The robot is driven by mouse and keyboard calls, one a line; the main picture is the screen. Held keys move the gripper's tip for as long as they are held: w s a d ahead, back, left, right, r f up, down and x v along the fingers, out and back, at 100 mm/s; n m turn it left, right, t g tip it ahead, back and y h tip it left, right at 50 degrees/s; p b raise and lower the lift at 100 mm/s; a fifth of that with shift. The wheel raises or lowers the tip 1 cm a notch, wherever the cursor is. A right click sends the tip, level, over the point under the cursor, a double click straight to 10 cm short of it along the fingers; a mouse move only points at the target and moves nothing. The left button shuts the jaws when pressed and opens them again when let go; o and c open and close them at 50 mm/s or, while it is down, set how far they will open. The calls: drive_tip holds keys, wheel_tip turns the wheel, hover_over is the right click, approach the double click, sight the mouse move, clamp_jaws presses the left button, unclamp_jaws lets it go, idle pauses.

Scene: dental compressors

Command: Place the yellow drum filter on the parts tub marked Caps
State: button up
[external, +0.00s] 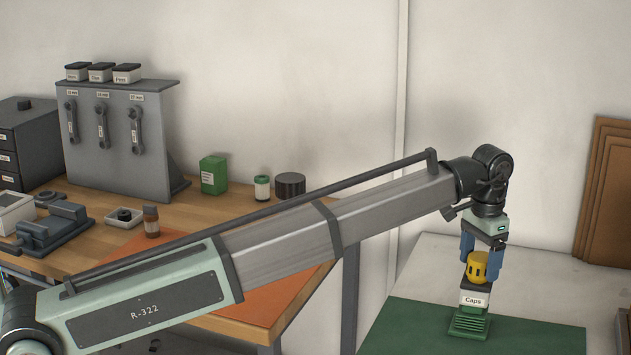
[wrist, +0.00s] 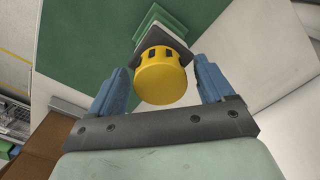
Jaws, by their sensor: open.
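The yellow drum filter (external: 477,267) sits upright on top of the parts tub marked Caps (external: 474,299), which has a white label and a dark lid. The tub stands on a green ribbed base (external: 469,324). My gripper (external: 481,275) points down with its blue fingers on either side of the filter. In the wrist view the filter (wrist: 161,76) lies between the open fingers (wrist: 164,80), with gaps on both sides. The dark lid of the tub (wrist: 180,48) shows behind it.
A green mat (external: 540,338) lies under the base on a pale table (external: 430,262). Brown boards (external: 605,190) lean against the wall at right. A wooden bench (external: 215,205) at left holds a tool rack (external: 120,150), a green box (external: 213,175) and small jars.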

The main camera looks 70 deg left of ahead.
sight(480, 257)
wheel_tip(480, 257, up, 12)
idle(0.5)
drive_tip(key=shift+f, duration=0.1)
